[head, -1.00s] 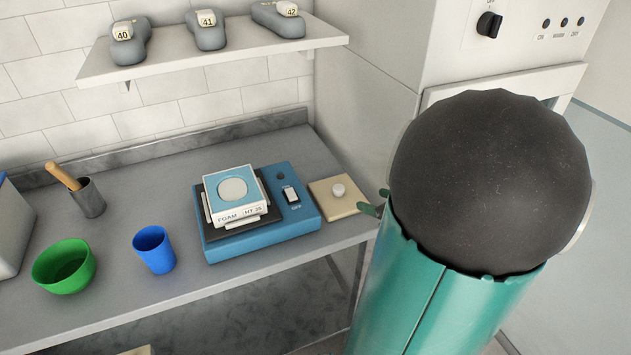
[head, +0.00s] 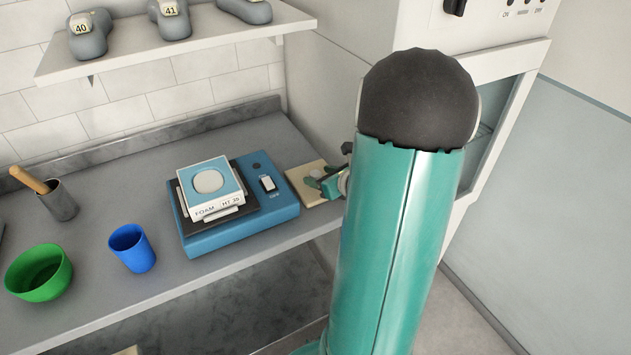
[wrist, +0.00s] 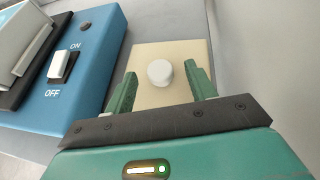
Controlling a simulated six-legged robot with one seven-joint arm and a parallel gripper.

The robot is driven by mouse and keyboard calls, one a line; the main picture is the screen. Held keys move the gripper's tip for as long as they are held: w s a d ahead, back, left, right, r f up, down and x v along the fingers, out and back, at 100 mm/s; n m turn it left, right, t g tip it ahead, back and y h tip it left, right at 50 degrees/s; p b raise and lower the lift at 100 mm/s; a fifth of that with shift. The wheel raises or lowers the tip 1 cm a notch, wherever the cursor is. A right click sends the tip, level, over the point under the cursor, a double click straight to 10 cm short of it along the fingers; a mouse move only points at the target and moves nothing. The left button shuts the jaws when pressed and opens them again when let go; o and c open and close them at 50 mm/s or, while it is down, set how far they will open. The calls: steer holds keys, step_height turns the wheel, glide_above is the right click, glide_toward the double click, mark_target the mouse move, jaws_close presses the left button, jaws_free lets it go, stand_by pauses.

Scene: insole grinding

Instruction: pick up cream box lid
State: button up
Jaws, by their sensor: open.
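The cream box lid (wrist: 145,60) is a flat square plate with a round white knob (wrist: 160,73). In the head view the lid (head: 297,177) lies on the grey bench, just right of the blue device, partly hidden by my gripper. My gripper (wrist: 158,78) is open in the wrist view, its two green fingers on either side of the knob and apart from it. I cannot tell how high the fingertips are above the lid. In the head view my gripper (head: 325,185) is at the lid's right side.
A blue cup (head: 132,250), a green bowl (head: 38,275) and a pestle in a grey mortar (head: 60,205) stand further left. A shelf (head: 190,45) hangs above.

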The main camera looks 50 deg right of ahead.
steer(key=shift+w+f, duration=0.1)
steer(key=shift+w, duration=0.1)
steer(key=c, duration=1.1)
